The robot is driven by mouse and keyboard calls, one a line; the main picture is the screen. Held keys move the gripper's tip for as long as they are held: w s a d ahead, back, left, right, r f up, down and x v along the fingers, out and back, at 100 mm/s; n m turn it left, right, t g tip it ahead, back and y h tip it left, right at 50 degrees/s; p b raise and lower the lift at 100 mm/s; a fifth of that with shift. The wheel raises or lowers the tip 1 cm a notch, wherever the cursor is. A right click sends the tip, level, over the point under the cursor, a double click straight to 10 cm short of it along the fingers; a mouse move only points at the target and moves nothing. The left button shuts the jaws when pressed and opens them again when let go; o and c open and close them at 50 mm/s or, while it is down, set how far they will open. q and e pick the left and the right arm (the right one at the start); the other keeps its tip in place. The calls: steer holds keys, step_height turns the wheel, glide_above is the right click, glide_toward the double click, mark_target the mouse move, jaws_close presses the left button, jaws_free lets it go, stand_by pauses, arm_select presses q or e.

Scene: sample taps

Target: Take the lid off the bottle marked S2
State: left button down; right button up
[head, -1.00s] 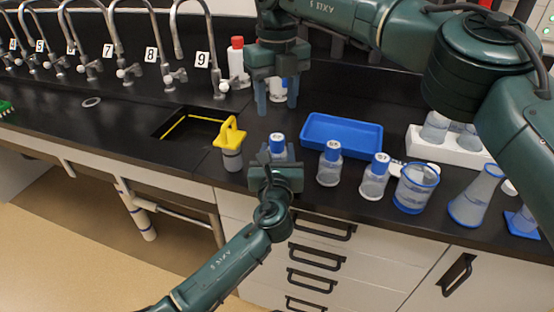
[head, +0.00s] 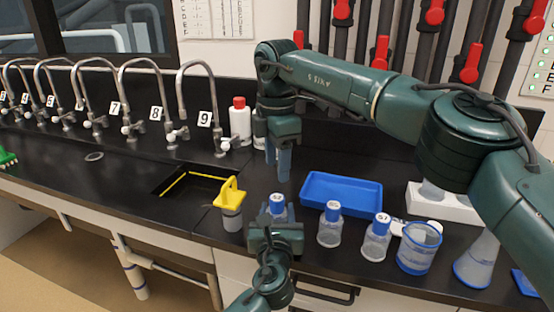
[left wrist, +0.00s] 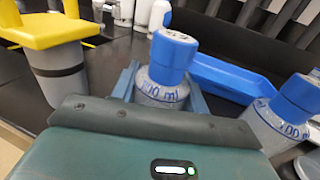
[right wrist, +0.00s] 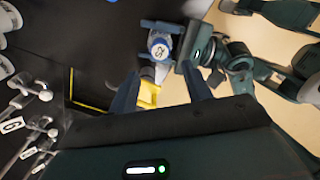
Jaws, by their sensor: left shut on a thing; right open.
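The bottle held by my left gripper (head: 275,238) has a blue lid (head: 277,203) on it and stands upright at the counter's front. The lid's mark looks like S2 in the right wrist view (right wrist: 160,47), though it is small. In the left wrist view the clear bottle body (left wrist: 160,92) sits between the left fingers, which are shut on it. My right gripper (head: 278,168) is open and empty, fingers pointing down, above and behind the lid and apart from it. Two similar blue-lidded bottles (head: 330,232) (head: 376,242) stand to the right.
A yellow-topped container (head: 232,219) stands close left of the held bottle, beside the sink (head: 190,184). A blue tray (head: 341,207) lies behind the bottles. A blue-rimmed beaker (head: 417,258) and a flask (head: 474,268) stand at right. A red-capped bottle (head: 240,122) and taps are behind.

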mark_target(277, 197)
steer(key=m, duration=0.8)
steer(key=shift+f, duration=4)
steer(key=shift+c, duration=0.4)
